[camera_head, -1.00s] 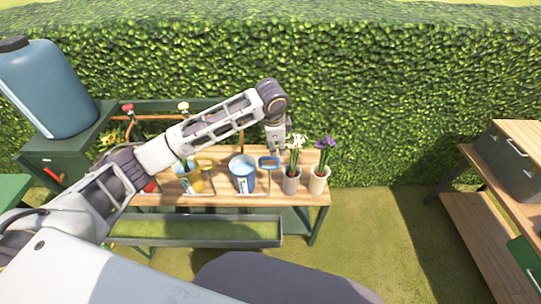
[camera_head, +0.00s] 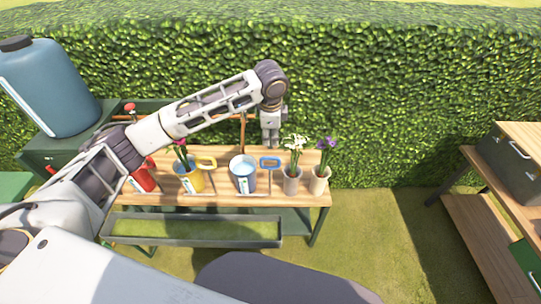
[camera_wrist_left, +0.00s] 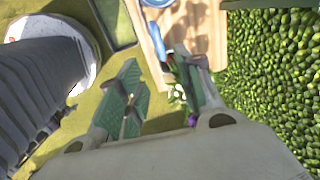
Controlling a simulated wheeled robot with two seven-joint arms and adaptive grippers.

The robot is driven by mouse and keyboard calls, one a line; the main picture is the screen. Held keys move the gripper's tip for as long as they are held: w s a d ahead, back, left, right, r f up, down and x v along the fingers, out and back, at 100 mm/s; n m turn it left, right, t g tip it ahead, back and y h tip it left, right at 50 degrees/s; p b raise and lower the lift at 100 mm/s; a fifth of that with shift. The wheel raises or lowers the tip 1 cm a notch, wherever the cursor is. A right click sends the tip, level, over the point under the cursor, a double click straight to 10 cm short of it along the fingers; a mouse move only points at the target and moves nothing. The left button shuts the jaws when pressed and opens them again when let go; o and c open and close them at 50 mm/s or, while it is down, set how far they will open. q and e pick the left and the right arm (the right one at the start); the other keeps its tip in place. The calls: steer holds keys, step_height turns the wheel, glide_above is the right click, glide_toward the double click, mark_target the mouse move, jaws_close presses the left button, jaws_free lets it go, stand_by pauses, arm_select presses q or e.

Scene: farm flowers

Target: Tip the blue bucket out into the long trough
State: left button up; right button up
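The blue bucket (camera_head: 243,178) stands upright on the wooden bench in the head view, with a pale label on its front. A blue handle (camera_head: 270,162) on a thin upright shows just right of it, and also in the left wrist view (camera_wrist_left: 158,42). The long trough (camera_head: 195,241), dark-rimmed with a green inside, lies in front of the bench. My left gripper (camera_head: 270,142) is above and slightly behind the blue handle, apart from it. In the left wrist view its fingers (camera_wrist_left: 160,80) are spread with nothing held. My right gripper is not in view.
Two flower pots (camera_head: 291,183) (camera_head: 319,183) stand close on the right. A hedge (camera_head: 400,90) rises behind. A red can (camera_head: 143,181) is at the left.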

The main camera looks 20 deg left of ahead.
mark_target(270, 158)
arm_select(q)
steer(key=shift+w+a+f+p, duration=0.15)
steer(key=shift+w+f, duration=0.25)
steer(key=shift+f, duration=1.8)
steer(key=shift+w+a+f+p, duration=0.15)
steer(key=shift+w+f, duration=0.3)
steer(key=shift+f, duration=1.75)
steer(key=shift+w+a+f+p, duration=0.15)
steer(key=shift+w+f, duration=0.25)
steer(key=shift+f, duration=1.8)
jaws_close()
